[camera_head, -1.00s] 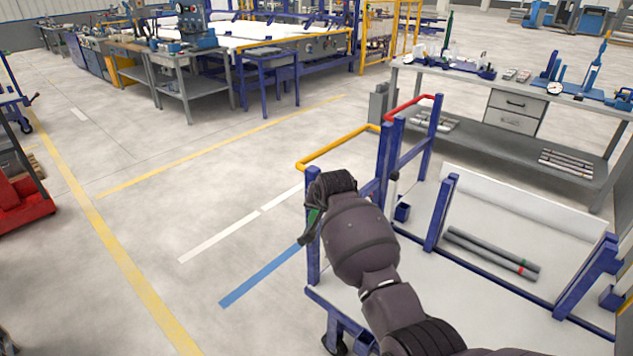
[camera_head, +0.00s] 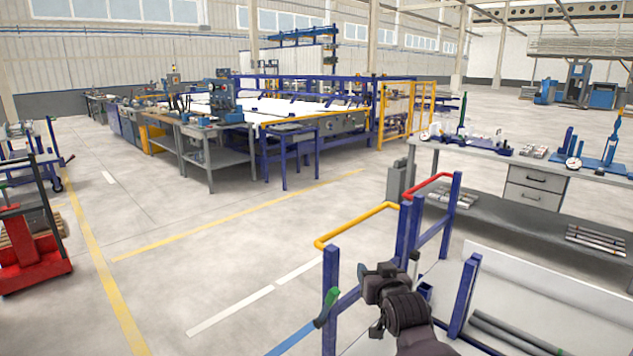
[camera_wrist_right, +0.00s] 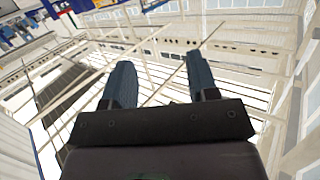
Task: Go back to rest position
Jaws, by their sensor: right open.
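My right gripper (camera_head: 388,270) is in the lower right of the head view, in front of the blue posts of a pipe cart. In the right wrist view (camera_wrist_right: 159,70) its two blue-grey fingers stand well apart with nothing between them, against roof beams. Grey pipes (camera_head: 512,336) lie on the cart at the lower right of the head view, away from the gripper and partly cut off by the frame edge. My left gripper is not in view.
The cart has blue posts (camera_head: 465,293), a yellow bar (camera_head: 358,225) and a red bar (camera_head: 427,189) close to my right arm. A grey workbench (camera_head: 500,168) stands behind it. A red trolley (camera_head: 32,250) is at left. The middle floor is clear.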

